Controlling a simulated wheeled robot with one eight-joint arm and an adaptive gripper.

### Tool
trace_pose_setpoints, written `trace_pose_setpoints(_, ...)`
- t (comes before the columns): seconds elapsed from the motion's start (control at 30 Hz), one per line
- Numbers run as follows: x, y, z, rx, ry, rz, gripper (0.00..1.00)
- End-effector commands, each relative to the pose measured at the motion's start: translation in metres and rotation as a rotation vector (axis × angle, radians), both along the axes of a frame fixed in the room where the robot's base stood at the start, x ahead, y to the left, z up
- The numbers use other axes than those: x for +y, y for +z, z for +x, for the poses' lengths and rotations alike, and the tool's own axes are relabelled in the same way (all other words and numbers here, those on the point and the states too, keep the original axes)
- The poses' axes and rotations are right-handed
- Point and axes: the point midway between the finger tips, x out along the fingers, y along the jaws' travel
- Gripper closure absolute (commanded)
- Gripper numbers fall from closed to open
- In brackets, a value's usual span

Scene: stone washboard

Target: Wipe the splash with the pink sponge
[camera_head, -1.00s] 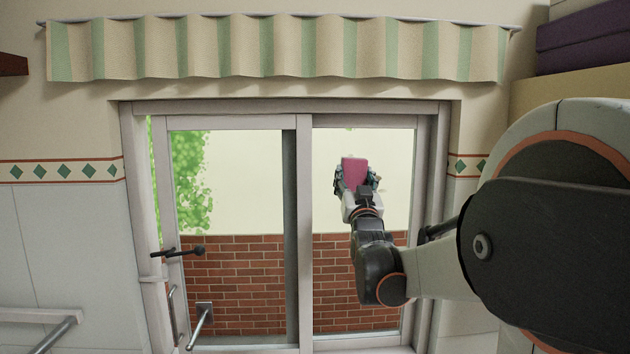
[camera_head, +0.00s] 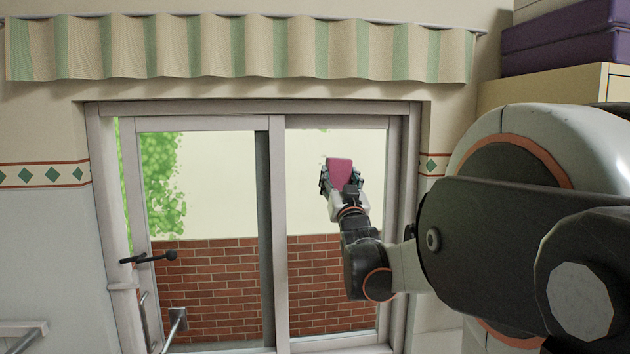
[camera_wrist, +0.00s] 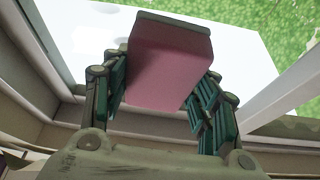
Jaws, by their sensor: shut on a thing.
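My gripper (camera_head: 340,186) is shut on the pink sponge (camera_head: 340,171) and holds it up in front of the right window pane. In the wrist view the sponge (camera_wrist: 168,68) sits between the two green-padded fingers of my gripper (camera_wrist: 160,92), its far end standing out past them. I cannot tell whether the sponge touches the glass. I cannot make out a splash with certainty in either view.
The window frame (camera_head: 277,230) has a middle upright left of my gripper. A black handle (camera_head: 149,258) sticks out at the left. A striped valance (camera_head: 240,48) hangs above. Purple boxes (camera_head: 560,38) rest on a yellow cabinet (camera_head: 590,84) at the upper right.

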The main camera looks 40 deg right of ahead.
Motion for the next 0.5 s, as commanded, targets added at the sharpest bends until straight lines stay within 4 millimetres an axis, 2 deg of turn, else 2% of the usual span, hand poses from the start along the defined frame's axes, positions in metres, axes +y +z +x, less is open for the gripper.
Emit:
trace_pose_setpoints(0.3,-0.021,0.0,-0.01,0.0,-0.001,-0.001,0.65)
trace_pose_setpoints(0.5,-0.027,0.0,-0.013,0.0,-0.001,0.0,0.65)
